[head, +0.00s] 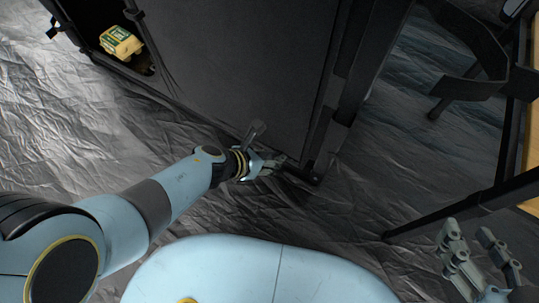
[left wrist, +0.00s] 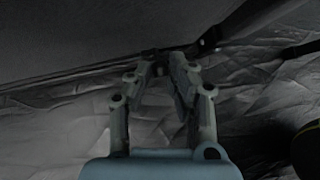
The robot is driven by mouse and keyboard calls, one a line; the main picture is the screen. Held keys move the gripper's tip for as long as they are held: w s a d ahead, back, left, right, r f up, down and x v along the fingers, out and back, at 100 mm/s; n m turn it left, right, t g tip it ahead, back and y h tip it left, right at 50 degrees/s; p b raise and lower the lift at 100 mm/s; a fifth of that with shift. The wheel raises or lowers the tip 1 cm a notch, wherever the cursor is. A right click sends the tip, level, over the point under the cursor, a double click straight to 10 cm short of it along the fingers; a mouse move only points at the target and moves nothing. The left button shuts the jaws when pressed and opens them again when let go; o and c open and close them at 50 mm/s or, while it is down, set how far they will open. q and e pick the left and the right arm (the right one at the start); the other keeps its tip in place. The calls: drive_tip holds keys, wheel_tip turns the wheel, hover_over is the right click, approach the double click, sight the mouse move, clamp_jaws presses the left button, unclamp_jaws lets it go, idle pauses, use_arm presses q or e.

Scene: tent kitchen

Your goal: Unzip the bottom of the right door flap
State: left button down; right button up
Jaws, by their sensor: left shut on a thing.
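The dark grey door flap (head: 235,65) hangs at the top middle of the head view, with its bottom edge just above the crumpled ground sheet. It also fills the upper left of the left wrist view (left wrist: 65,35). My left gripper (head: 277,163) is at the flap's bottom edge, near its lower right corner. In the left wrist view its fingertips (left wrist: 167,57) are closed in on a small dark piece at that edge, apparently the zip pull, mostly hidden between them. My right gripper (head: 482,238) is at the lower right of the head view, fingers apart and empty.
A black frame post (head: 345,85) stands right of the flap and ends in a foot on the silvery ground sheet (head: 60,150). At right are a table with dark legs (head: 450,212) and a black chair (head: 455,88). A yellow-green box (head: 120,42) sits in an opening at upper left.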

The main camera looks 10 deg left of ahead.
use_arm(q)
drive_tip(key=c, duration=1.2)
unclamp_jaws()
drive_tip(key=v, duration=1.2)
